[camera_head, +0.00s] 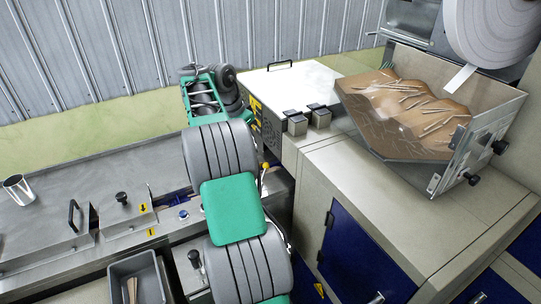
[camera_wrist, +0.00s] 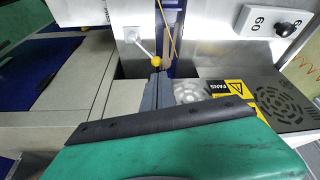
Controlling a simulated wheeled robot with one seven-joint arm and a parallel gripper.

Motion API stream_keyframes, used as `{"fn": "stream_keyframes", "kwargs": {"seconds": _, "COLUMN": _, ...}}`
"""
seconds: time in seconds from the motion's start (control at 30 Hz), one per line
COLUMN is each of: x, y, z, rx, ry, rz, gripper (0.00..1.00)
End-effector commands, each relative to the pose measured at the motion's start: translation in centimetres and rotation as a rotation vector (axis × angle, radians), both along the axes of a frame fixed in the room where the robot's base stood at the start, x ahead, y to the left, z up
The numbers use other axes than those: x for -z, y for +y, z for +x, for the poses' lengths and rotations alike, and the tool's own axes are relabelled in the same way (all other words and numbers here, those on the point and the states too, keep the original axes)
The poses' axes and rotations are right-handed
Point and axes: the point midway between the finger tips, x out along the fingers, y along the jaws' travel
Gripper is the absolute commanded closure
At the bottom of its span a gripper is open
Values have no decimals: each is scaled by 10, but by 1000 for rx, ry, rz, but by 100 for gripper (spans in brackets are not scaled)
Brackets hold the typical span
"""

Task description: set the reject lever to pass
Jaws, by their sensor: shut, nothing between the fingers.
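The lever has a thin metal rod and a yellow ball knob (camera_wrist: 155,61). In the wrist view its rod rises from the knob to a pivot on a light metal plate, tilted up to the left. In the head view the yellow knob (camera_head: 265,166) shows just right of my arm. My gripper (camera_wrist: 158,76) is shut and empty, its grey fingertips right by the knob; I cannot tell whether they touch it. My arm hides most of the gripper in the head view. No pass marking is legible.
A black dial knob (camera_wrist: 287,29) is on a plate at the wrist view's upper right. A yellow warning label (camera_wrist: 232,91) lies right of my fingers. In the head view, a hopper of sticks (camera_head: 410,110) stands right and a metal cup (camera_head: 18,189) stands left.

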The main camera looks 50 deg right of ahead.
Motion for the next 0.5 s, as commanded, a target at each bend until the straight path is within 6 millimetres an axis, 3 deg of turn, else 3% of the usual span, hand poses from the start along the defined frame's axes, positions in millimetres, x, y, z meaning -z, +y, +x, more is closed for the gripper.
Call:
{"fn": "stream_keyframes", "kwargs": {"seconds": 0.03, "x": 6, "y": -16, "z": -6, "rx": 71, "ry": -4, "rz": 1, "gripper": 100}}
{"fn": "stream_keyframes", "kwargs": {"seconds": 0.17, "x": 16, "y": -37, "z": -17, "rx": 182, "ry": -17, "rz": -3, "gripper": 100}}
{"fn": "stream_keyframes", "kwargs": {"seconds": 0.5, "x": 19, "y": -40, "z": -19, "rx": 203, "ry": -20, "rz": -4, "gripper": 100}}
